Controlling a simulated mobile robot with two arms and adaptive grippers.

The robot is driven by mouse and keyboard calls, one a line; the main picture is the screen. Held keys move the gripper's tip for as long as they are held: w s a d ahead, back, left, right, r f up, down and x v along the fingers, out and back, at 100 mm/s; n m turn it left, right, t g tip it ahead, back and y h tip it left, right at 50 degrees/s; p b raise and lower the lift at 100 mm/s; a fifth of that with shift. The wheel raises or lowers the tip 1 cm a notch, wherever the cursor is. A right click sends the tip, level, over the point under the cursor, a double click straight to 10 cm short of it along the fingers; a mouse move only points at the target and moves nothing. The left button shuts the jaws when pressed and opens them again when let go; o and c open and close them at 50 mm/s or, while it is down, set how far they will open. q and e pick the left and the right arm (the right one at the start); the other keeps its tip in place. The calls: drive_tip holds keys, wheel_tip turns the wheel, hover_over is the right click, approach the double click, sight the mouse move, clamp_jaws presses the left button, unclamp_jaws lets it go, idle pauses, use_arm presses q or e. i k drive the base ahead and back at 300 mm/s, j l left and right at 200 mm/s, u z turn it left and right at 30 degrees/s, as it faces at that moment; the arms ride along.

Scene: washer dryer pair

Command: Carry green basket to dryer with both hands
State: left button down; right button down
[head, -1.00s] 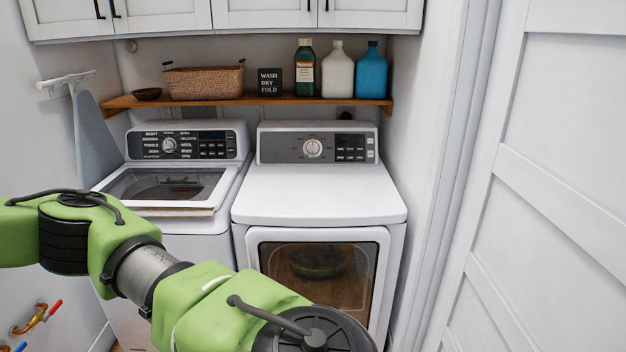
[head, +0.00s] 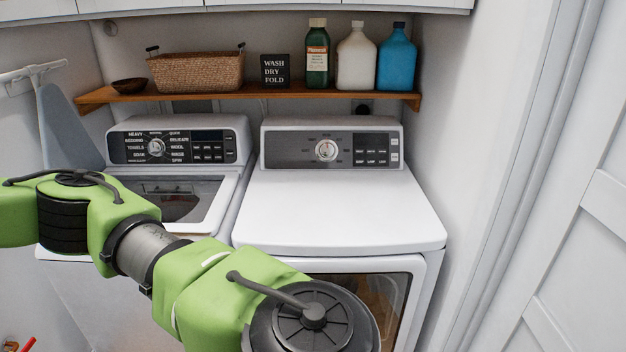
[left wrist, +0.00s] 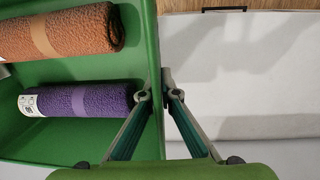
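In the left wrist view the green basket (left wrist: 154,35) holds an orange rolled towel (left wrist: 60,32) and a purple rolled towel (left wrist: 85,99). My left gripper (left wrist: 155,92) has one finger inside and one outside the basket's wall, shut on it. The white dryer (head: 335,210) stands at the right in the head view, its top bare and its dark front window partly hidden by my left arm. The basket, my left gripper and my right gripper are not in the head view.
The washer (head: 215,205) stands left of the dryer. A wooden shelf (head: 230,97) above holds a wicker basket (head: 196,72), a bowl, a sign and bottles (head: 357,58). An ironing board (head: 68,128) leans at the left. A white panelled door (head: 570,260) stands at right.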

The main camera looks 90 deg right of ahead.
sight(338, 210)
drive_tip(key=i+l, duration=0.1)
drive_tip(key=l, duration=0.35)
drive_tip(key=i+l, duration=0.1)
drive_tip(key=l, duration=0.3)
drive_tip(key=i+l, duration=0.1)
drive_tip(key=l, duration=0.35)
drive_tip(key=i+l+z, duration=0.2)
drive_tip(key=l, duration=0.15)
drive_tip(key=l+z, duration=0.2)
drive_tip(key=l, duration=0.15)
drive_tip(key=z, duration=2.95)
